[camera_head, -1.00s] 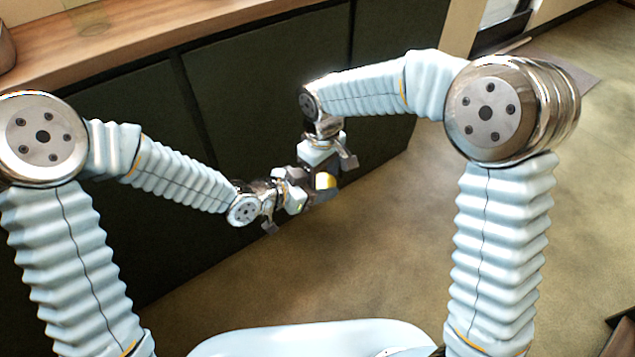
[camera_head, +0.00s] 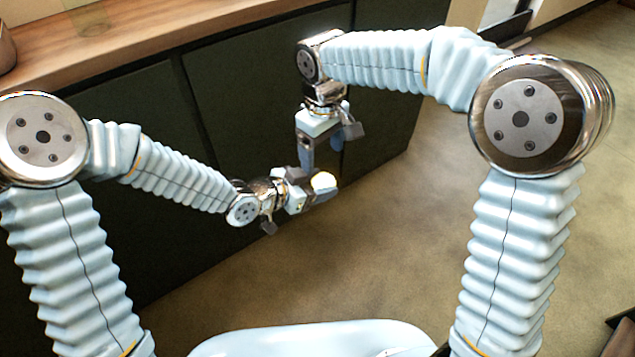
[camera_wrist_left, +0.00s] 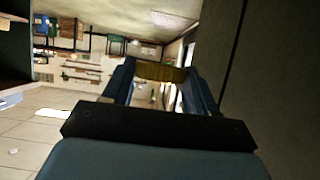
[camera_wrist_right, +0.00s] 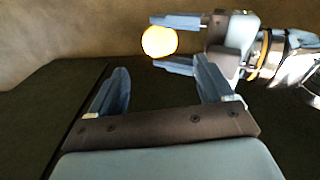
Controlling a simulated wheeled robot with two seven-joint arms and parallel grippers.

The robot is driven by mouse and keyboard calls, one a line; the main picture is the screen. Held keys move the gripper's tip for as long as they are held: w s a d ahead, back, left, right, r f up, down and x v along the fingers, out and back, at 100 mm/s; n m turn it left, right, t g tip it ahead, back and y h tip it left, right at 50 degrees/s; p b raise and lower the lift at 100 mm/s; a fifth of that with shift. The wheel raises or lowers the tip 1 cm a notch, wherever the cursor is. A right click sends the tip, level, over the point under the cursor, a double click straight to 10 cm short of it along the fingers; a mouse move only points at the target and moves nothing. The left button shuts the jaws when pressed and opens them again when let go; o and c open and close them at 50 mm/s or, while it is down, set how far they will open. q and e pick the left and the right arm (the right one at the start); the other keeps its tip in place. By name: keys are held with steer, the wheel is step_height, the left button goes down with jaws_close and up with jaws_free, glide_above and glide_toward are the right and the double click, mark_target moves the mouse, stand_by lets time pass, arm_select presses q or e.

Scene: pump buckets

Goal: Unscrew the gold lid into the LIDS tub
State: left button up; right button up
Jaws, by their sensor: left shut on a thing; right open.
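A round gold lid (camera_head: 323,181) is held between the fingers of my left gripper (camera_head: 316,188), above the floor in front of the dark cabinet. In the left wrist view the lid (camera_wrist_left: 162,73) is a ribbed gold band across the fingertips. In the right wrist view it is a bright disc (camera_wrist_right: 159,41). I see no jar body attached to it. My right gripper (camera_head: 321,158) is open and empty, just above the lid and apart from it. The LIDS tub is not in view.
A dark cabinet (camera_head: 250,110) with a wooden top (camera_head: 150,40) stands behind both grippers. Open brown floor (camera_head: 420,240) lies to the right. In the left wrist view a distant room with shelves (camera_wrist_left: 85,72) shows.

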steer(key=w+d+f+m+t+y, duration=0.1)
steer(key=d+f+m+t+y, duration=0.15)
steer(key=d+f+m, duration=0.35)
steer(key=w+d+f+m+t+y, duration=0.2)
steer(key=f+m+t, duration=0.15)
steer(key=f, duration=0.55)
steer(key=s+a+f+g, duration=0.2)
steer(key=s+f+g, duration=0.3)
steer(key=s+f, duration=1.4)
steer(key=shift+s+a, duration=0.4)
steer(key=shift+s, duration=0.85)
arm_select(q)
steer(key=shift+a+f, duration=0.1)
arm_select(e)
steer(key=shift+f, duration=0.1)
